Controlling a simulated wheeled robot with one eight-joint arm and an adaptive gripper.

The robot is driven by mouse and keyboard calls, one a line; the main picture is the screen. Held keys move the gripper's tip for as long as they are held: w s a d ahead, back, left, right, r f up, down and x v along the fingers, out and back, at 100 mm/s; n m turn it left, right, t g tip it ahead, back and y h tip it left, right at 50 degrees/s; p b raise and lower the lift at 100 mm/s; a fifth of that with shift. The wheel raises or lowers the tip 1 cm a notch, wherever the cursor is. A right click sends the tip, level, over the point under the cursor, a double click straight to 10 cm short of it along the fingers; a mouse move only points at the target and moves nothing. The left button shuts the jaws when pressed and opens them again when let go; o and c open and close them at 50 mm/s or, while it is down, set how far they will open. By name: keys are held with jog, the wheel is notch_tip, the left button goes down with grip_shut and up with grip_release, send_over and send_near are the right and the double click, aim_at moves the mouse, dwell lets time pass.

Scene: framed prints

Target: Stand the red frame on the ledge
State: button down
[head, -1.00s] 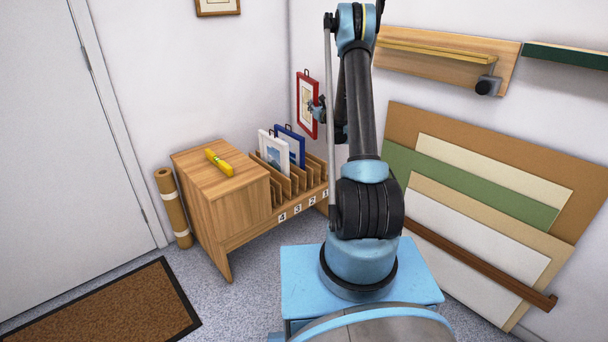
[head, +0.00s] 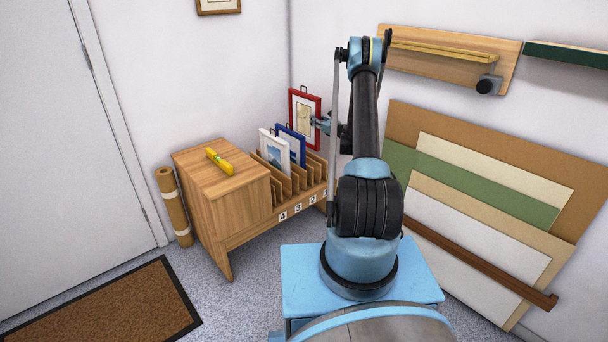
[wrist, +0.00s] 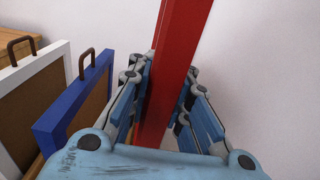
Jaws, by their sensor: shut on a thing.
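The red frame (head: 304,118), with a pale print and a hanging loop on top, is upright in the air above the right end of the slotted rack. My gripper (head: 320,124) is shut on its right side edge. In the wrist view the red frame (wrist: 172,70) runs edge-on between both fingers of my gripper (wrist: 165,105). The wooden ledge (head: 440,47), a narrow shelf on a backboard, is on the wall at upper right, well away from the frame. A dark green ledge (head: 568,56) is further right.
A white frame (head: 274,156) and a blue frame (head: 291,145) stand in the numbered rack (head: 282,216). A yellow level (head: 219,161) lies on the cabinet. Large boards (head: 480,190) lean on the right wall. A dark clamp-like thing (head: 487,86) hangs at the wooden ledge's right end.

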aim_at(315, 150)
notch_tip(315, 150, down, 18)
jog(key=shift+r, duration=0.25)
dwell(0.7)
jog(key=shift+f, duration=0.1)
jog(key=c, duration=1.5)
grip_release()
jog(key=shift+f, duration=0.1)
jog(key=shift+s+d, duration=0.1)
